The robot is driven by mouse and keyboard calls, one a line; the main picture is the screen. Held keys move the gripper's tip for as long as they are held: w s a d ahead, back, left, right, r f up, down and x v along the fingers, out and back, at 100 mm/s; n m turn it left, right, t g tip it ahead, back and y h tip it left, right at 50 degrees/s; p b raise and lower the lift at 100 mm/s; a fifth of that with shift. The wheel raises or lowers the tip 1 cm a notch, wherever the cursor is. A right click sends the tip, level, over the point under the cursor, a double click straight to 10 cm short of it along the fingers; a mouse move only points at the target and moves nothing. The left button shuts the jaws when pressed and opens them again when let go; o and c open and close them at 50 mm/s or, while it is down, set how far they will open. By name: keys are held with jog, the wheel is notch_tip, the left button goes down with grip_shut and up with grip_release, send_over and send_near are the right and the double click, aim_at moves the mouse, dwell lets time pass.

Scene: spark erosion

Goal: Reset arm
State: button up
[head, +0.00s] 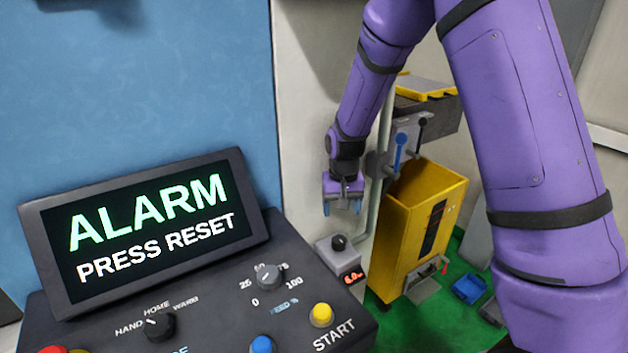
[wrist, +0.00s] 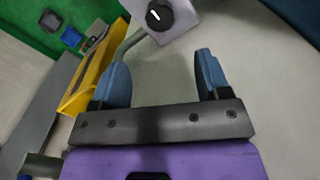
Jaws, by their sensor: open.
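My purple arm reaches down from the upper right in the head view. My gripper (head: 343,207) points down, open and empty, just above a small grey box with a black knob (head: 338,242) and a red digital readout. In the wrist view my gripper's blue fingers (wrist: 160,80) are spread apart with nothing between them. The black knob (wrist: 159,15) lies ahead of the fingers at the top edge, not touched. A control panel (head: 200,310) fills the lower left, and its screen (head: 150,225) reads "ALARM PRESS RESET".
A yellow bin (head: 415,215) stands right of my gripper, with a blue lever (head: 400,150) and a black lever (head: 421,130) above it. A pale pipe (head: 376,180) runs close beside my gripper. A blue tray (head: 468,288) lies on the green floor.

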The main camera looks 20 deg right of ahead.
jog(key=s+d+r+t, duration=0.15)
jog(key=s+r, duration=0.35)
jog(key=r, duration=0.5)
jog(key=s+d+r+t, duration=0.15)
jog(key=s+r, duration=0.35)
jog(key=r, duration=0.5)
jog(key=s+d+r+n+t, duration=0.1)
jog(key=s+r, duration=0.3)
jog(key=s, duration=0.5)
jog(key=s+d+r+t, duration=0.1)
jog(key=s+d+r, duration=0.2)
jog(key=s, duration=0.7)
jog(key=shift+s+r+n, duration=0.3)
jog(key=shift+r+n, duration=0.1)
jog(key=shift+r, duration=0.45)
jog(key=shift+a, duration=0.1)
dwell(1.0)
